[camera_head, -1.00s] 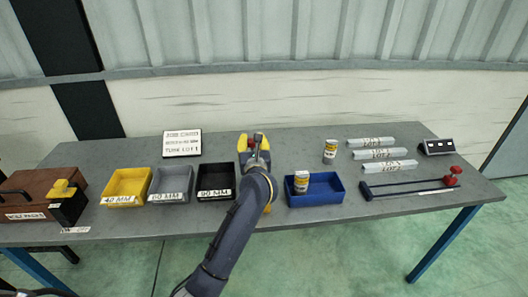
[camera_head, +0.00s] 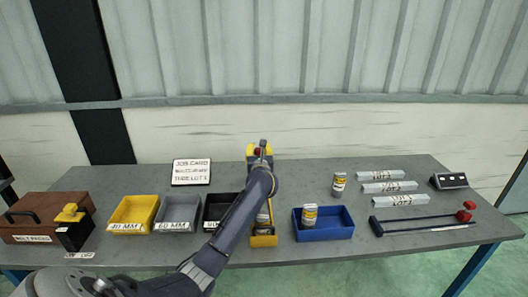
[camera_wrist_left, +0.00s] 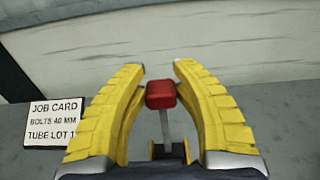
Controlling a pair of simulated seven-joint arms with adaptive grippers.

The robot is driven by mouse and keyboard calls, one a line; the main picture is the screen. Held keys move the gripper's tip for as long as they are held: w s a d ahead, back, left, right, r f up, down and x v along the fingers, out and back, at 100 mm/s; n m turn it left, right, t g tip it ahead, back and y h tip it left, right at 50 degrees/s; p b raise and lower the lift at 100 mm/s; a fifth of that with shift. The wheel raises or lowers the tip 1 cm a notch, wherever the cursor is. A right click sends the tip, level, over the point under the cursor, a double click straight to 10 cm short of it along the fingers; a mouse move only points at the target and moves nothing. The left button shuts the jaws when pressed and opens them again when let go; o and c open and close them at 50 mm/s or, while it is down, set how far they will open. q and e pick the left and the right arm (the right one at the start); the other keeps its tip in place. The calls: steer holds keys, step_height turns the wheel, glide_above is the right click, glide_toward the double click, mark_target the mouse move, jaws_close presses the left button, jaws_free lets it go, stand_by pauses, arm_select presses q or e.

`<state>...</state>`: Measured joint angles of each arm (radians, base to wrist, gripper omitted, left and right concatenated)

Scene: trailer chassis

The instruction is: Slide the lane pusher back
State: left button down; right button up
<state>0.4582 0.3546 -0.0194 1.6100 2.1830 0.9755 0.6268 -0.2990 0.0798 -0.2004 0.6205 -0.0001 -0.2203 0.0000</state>
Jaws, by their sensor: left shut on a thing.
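The lane pusher shows as a red knob (camera_wrist_left: 160,94) on a thin grey stem in the left wrist view, between my left gripper's yellow fingers (camera_wrist_left: 160,72). The knob also shows in the head view (camera_head: 257,151), at the far side of the table. My left gripper (camera_head: 260,149) is shut on this knob. Below it, a narrow yellow-fronted lane (camera_head: 263,240) with a labelled can (camera_head: 263,216) is partly covered by my forearm. The rest of the pusher is hidden. My right gripper is not in view.
Yellow, grey and black bins stand left of my arm; my arm partly covers the black bin (camera_head: 213,209). A blue tray (camera_head: 325,233) holding a can (camera_head: 309,214) stands to the right. A job card (camera_head: 191,172) stands at the back.

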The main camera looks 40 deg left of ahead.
arm_select(q)
steer(key=c, duration=1)
jaws_free()
steer(key=shift+c, duration=0.2)
steer(key=v, duration=1.2)
